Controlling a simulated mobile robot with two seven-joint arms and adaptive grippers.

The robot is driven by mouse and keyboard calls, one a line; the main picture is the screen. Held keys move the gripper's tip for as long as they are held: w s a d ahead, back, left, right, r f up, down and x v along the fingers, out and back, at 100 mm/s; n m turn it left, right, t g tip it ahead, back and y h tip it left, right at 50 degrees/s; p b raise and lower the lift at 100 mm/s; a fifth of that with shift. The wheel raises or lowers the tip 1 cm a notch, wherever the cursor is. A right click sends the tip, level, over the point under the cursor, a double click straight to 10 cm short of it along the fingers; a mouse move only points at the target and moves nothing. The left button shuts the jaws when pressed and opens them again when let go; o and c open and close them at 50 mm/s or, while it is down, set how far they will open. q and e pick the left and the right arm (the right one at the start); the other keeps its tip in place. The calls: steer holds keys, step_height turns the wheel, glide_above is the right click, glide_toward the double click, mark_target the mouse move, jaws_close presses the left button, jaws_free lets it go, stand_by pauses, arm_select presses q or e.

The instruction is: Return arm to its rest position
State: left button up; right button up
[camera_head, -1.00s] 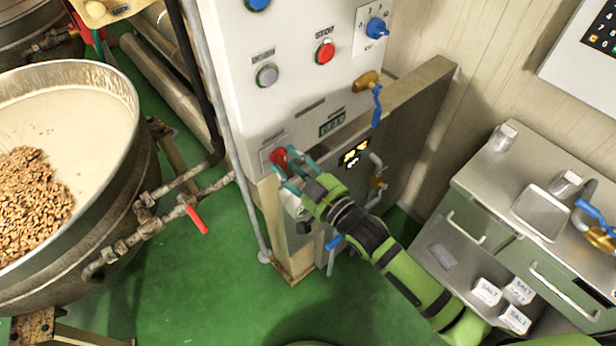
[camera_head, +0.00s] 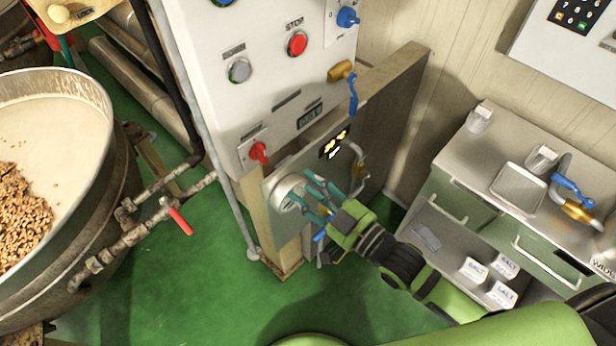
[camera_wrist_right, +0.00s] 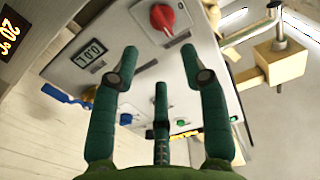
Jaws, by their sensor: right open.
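My right gripper (camera_head: 322,192) is open and empty in the head view, in front of the lower part of the control cabinet. It is below and to the right of the red rotary knob (camera_head: 258,152) and apart from it. In the right wrist view the open fingers (camera_wrist_right: 165,75) point toward the panel, with nothing between them. The red knob (camera_wrist_right: 163,18) shows beyond the fingertips, near the top of that view. My green right arm (camera_head: 400,262) comes in from the lower right. My left gripper does not show.
The cabinet (camera_head: 215,110) carries a red stop button (camera_head: 297,43) and a brass valve with a blue handle (camera_head: 352,95). A kettle (camera_head: 95,215) stands at left. A grey counter (camera_head: 465,150) with drawers stands at right. Green floor (camera_head: 200,285) lies open between.

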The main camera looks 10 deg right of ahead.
steer(key=s+d+f+m+g+h+b, duration=0.1)
steer(key=s+d+f+g+h, duration=0.2)
steer(key=f, duration=0.8)
steer(key=s+d+f+m+h, duration=0.15)
steer(key=d+f, duration=0.35)
steer(key=f, duration=0.6)
steer(key=s+d+f+m+g+h+b, duration=0.1)
steer(key=d+f+g+h, duration=0.2)
steer(key=f, duration=0.8)
steer(key=s+d+f+g+h, duration=0.1)
steer(key=s+f+g, duration=0.1)
steer(key=s+f, duration=0.4)
steer(key=s+d+f+g+h, duration=0.1)
steer(key=s+f+g, duration=0.2)
steer(key=s, duration=1)
steer(key=s+d+f+m+g+h+b, duration=0.1)
steer(key=s+d+f+g, duration=0.1)
steer(key=s+f, duration=0.7)
steer(key=shift+s+f+g, duration=0.2)
steer(key=shift+g, duration=0.1)
